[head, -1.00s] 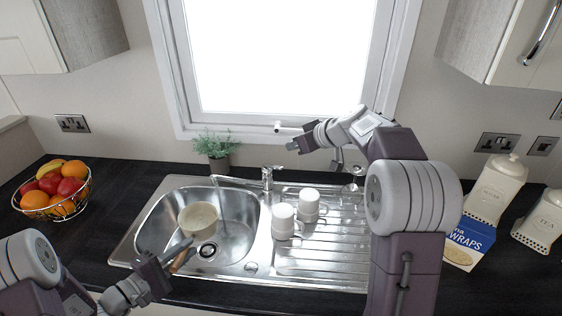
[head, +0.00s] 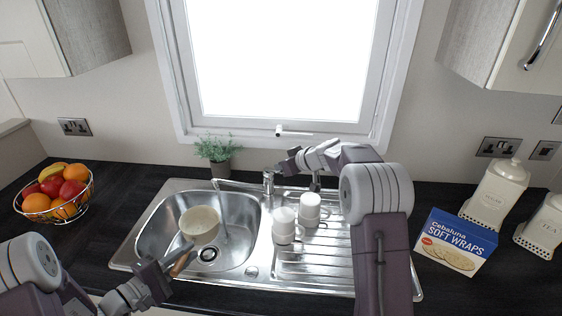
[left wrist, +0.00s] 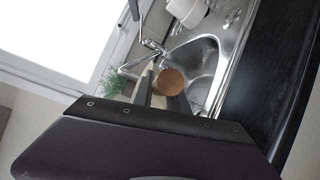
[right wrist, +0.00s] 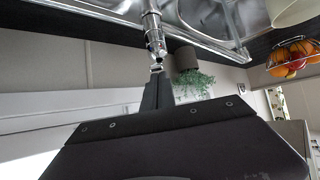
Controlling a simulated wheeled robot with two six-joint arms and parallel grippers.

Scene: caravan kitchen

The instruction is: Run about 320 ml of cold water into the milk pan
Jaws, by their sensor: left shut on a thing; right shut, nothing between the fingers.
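The cream milk pan (head: 199,226) is in the sink's left bowl, and its inside is too small to read. My left gripper (head: 177,256) is shut on its wooden handle, whose brown end (left wrist: 168,82) shows between the fingers in the left wrist view. The chrome tap (head: 268,181) has its spout reaching left over the bowl. A thin stream of water (head: 222,212) falls from it, seemingly just right of the pan's rim. My right gripper (head: 283,168) is shut and empty beside the tap top; in the right wrist view its fingertips (right wrist: 157,78) are close to the tap (right wrist: 153,35).
Two white mugs (head: 284,225) stand on the drainer (head: 320,265) right of the bowl. A potted plant (head: 217,151) is behind the tap. A fruit basket (head: 56,212) is at left; a soft wraps box (head: 456,244) and canisters (head: 494,196) are at right.

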